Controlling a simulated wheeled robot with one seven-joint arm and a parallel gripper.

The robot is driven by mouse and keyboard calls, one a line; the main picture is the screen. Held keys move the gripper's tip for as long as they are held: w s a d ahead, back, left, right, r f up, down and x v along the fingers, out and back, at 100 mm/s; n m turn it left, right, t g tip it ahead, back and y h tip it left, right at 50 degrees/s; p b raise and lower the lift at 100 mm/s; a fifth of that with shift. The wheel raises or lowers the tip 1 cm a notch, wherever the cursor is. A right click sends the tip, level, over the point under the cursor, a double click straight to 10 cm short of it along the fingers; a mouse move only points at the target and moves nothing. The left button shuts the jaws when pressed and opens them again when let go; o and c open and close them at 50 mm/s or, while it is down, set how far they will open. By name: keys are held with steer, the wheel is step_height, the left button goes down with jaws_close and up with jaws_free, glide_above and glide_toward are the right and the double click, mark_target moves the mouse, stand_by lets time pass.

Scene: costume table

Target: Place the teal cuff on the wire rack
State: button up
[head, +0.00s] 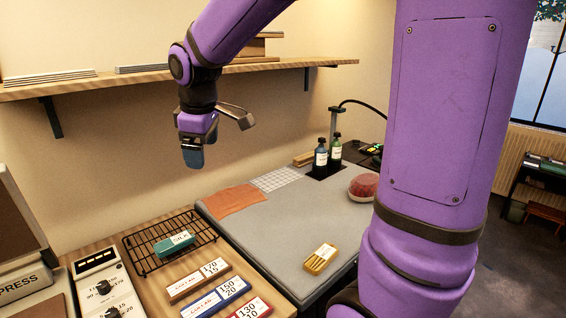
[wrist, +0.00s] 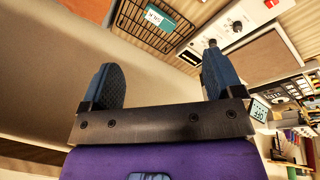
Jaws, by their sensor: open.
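The teal cuff (head: 175,244), with a white label, lies on the black wire rack (head: 140,262) at the lower left of the head view. In the wrist view the teal cuff (wrist: 160,20) rests on the wire rack (wrist: 136,31) near the top. My gripper (head: 193,156) hangs in the air above and well apart from the cuff and rack. In the wrist view its two blue fingers are spread with nothing between them (wrist: 160,82).
Labelled collar blocks (head: 200,281) lie right of the rack, and a control panel (head: 100,285) stands left. A grey pressing mat (head: 270,235) holds a yellow bundle (head: 320,259), an orange cloth (head: 236,199) and bottles (head: 321,158). A wall shelf (head: 90,84) runs behind my arm.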

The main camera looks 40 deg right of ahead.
steer(key=s+d+r+m+t, duration=0.1)
steer(key=s+m, duration=0.3)
steer(key=s, duration=0.7)
steer(key=s+d+r+m+t, duration=0.1)
steer(key=s+m, duration=0.3)
steer(key=s, duration=0.8)
steer(key=shift+d+r+m+y, duration=0.2)
steer(key=shift+r+m+y, duration=0.2)
steer(key=shift+r, duration=0.2)
